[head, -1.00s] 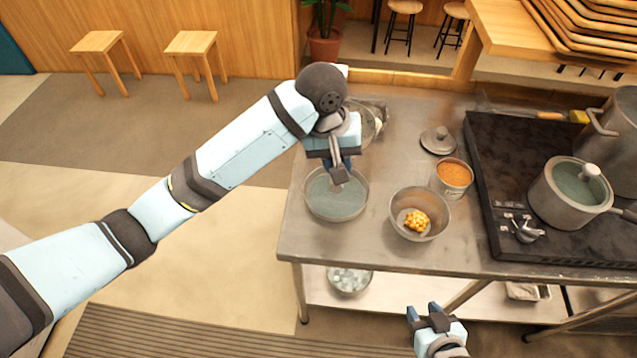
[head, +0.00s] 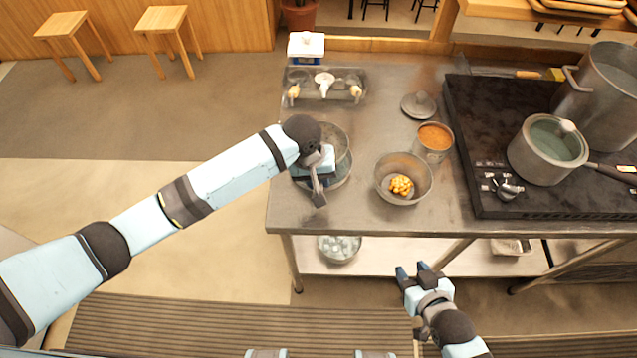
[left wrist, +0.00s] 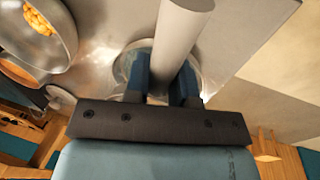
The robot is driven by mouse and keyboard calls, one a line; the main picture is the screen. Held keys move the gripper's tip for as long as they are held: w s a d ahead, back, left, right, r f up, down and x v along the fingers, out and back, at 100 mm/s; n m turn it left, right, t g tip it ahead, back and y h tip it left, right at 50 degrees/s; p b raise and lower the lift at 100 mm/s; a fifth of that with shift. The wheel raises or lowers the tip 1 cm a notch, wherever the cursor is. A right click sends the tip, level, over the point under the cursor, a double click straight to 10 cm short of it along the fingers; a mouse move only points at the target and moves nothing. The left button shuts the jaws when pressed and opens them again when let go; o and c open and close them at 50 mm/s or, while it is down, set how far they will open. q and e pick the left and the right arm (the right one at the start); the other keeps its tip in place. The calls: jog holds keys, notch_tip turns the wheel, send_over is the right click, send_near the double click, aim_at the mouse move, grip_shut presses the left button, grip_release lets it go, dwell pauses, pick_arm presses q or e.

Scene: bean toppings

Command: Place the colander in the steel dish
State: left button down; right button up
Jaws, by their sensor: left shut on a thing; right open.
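My left gripper (head: 314,178) is shut on the grey handle (head: 319,197) of the colander (head: 342,139). Its round basket shows partly behind my wrist. In the left wrist view the pale handle (left wrist: 182,35) stands between the blue fingers. A round shallow dish (head: 343,179), which looks like the steel dish, lies on the counter below the colander. The basket overlaps it in the head view, and my gripper hides much of both. I cannot tell whether they touch. My right gripper (head: 412,272) is open and empty, in front of the counter and low.
A steel bowl with yellow pieces (head: 414,165) stands right of the dish, with a tin of orange food (head: 433,144) behind it. The counter's front strip is clear.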

pick_arm(q)
jog(key=shift+a+x, duration=0.15)
jog(key=shift+x, duration=0.6)
jog(key=shift+a+x, duration=0.15)
jog(key=shift+x, duration=0.55)
jog(key=shift+s+f, duration=0.1)
jog(key=shift+f, duration=0.15)
jog(key=c, duration=1)
grip_release()
jog(key=shift+o, duration=0.2)
jog(key=v, duration=1.2)
jog(key=shift+r, duration=0.2)
jog(key=shift+d+f, duration=0.1)
